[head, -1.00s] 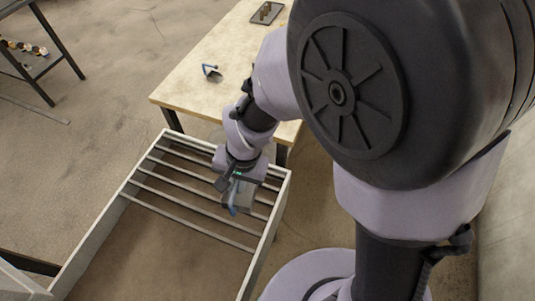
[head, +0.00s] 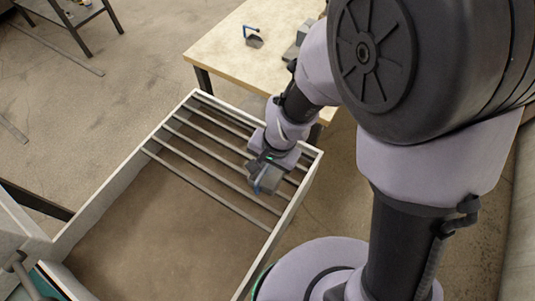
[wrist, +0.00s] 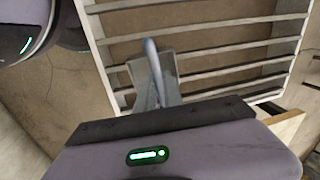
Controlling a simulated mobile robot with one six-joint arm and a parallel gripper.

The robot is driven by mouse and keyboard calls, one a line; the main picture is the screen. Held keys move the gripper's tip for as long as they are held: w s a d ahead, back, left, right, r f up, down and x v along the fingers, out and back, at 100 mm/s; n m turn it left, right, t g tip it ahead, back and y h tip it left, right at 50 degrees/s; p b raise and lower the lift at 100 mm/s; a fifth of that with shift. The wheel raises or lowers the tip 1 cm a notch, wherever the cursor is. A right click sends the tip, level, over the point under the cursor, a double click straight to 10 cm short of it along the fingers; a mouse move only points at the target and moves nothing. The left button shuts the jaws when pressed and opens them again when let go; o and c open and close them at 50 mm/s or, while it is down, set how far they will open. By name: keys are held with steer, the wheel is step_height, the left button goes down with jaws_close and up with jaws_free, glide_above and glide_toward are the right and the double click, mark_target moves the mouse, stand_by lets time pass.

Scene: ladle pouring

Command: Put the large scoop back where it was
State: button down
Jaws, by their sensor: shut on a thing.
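My gripper (head: 266,169) is shut on a grey scoop with a blue handle (head: 267,181), which I take to be the large scoop. In the head view it hangs above the barred end of the pale bin, near the bin's right wall. In the wrist view the scoop (wrist: 168,72) shows beyond the dark gripper edge, with the bars behind it. The fingertips are mostly hidden there. Another scoop with a blue handle (head: 254,40) lies on the wooden table.
The pale bin (head: 170,118) has several bars (head: 205,186) across its far end and brown material below. The wooden table (head: 225,60) stands behind it, with a grey object (head: 301,38) partly hidden by my arm. Open floor (head: 110,100) lies to the left.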

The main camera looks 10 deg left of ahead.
steer(key=shift+r, duration=0.1)
steer(key=c, duration=1.5)
jaws_free()
steer(key=d+r+p, duration=0.2)
steer(key=r+p, duration=0.3)
steer(key=r, duration=0.5)
steer(key=d+r+p, duration=0.3)
steer(key=r+p, duration=0.1)
steer(key=r, duration=0.5)
steer(key=s+d+r+t, duration=0.1)
steer(key=s+d+r, duration=0.1)
steer(key=d+r, duration=0.1)
steer(key=s+d+r+t, duration=0.2)
steer(key=d+r, duration=0.2)
steer(key=r, duration=0.2)
steer(key=s+d+r+m+t, duration=0.1)
steer(key=s+d+r+t, duration=0.1)
steer(key=s+d+r, duration=0.1)
steer(key=shift+d+r, duration=0.55)
steer(key=shift+r, duration=0.25)
